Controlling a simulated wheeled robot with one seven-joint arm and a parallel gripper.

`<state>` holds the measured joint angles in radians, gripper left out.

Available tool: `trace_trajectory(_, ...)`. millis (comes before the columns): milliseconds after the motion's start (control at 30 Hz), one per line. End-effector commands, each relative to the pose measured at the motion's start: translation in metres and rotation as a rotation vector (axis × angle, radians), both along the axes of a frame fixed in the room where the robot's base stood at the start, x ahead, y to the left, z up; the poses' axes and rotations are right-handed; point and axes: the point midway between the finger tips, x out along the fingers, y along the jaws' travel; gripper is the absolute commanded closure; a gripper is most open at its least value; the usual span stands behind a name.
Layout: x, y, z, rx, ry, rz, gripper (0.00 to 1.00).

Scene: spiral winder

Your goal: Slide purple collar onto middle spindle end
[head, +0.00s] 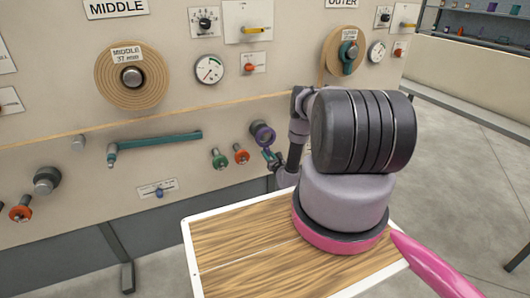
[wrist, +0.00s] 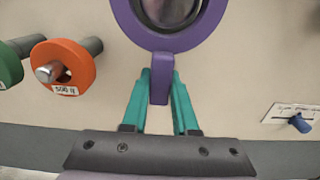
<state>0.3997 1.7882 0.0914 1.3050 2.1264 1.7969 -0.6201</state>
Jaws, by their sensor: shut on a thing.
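The purple collar (head: 263,135) is a ring with a short tab, up against the panel to the left of my arm. In the wrist view the collar (wrist: 160,41) fills the top centre, its upper part cut off. My gripper (head: 269,153) has teal fingers, shut on the tab from both sides in the wrist view (wrist: 160,92). A grey, round-ended peg shows through the ring; I cannot tell whether the collar is around it or in front of it. The middle spindle end (head: 131,77) sticks out of the tan roll labelled MIDDLE, 37 mm, at upper left, apart from the collar.
Green (head: 218,158) and orange (head: 241,153) collars sit on pegs left of my gripper. A teal crank handle (head: 155,144) juts out below the middle roll. Gauges and knobs line the panel. A wooden-topped tray (head: 235,245) lies below my arm.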

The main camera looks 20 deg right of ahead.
Motion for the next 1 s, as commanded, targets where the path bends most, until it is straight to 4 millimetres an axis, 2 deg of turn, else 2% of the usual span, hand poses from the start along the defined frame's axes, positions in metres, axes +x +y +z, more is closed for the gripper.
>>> trace_trajectory(633, -0.07, -0.004, 0.004, 0.001, 0.0, -0.003, 1.0)
trace_trajectory(1000, -0.089, -0.004, 0.011, 0.0, -0.001, -0.001, 1.0)
